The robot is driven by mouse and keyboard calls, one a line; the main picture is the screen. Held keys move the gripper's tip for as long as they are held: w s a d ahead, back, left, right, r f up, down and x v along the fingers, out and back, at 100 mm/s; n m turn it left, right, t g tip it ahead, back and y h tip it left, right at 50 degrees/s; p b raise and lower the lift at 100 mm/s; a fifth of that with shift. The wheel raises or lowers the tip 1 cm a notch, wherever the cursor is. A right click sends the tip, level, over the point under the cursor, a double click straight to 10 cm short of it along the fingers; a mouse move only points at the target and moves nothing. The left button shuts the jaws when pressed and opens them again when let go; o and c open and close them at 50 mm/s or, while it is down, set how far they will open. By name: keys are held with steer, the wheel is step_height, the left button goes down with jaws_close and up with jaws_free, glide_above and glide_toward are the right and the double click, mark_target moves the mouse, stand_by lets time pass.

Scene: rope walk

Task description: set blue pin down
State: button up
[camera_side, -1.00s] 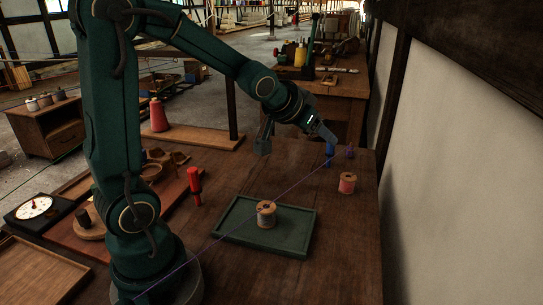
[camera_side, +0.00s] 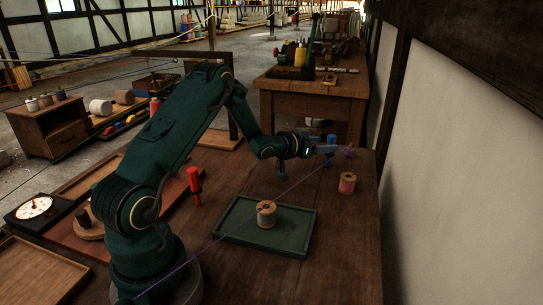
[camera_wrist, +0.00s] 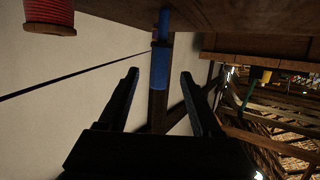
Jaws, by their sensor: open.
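The blue pin (camera_side: 331,142) stands upright on the far part of the wooden table in the side view. My gripper (camera_side: 326,149) is low beside it, its fingers level and pointing right toward the pin. In the wrist view, where the table is at the top, the blue pin (camera_wrist: 159,68) shows between the two spread fingertips of my gripper (camera_wrist: 160,73). The fingers are open, with a gap on each side of the pin. I cannot tell exactly how deep the pin sits between them.
A purple pin (camera_side: 348,152) stands just right of the blue one, with a purple thread (camera_side: 235,231) running toward it. A pink-red spool (camera_side: 347,183) is nearby. A green tray (camera_side: 229,226) holds another spool (camera_side: 266,214). A red pin (camera_side: 194,186) stands left. A wall (camera_side: 455,180) bounds the right.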

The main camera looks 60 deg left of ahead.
steer(key=shift+x, duration=2.1)
jaws_close()
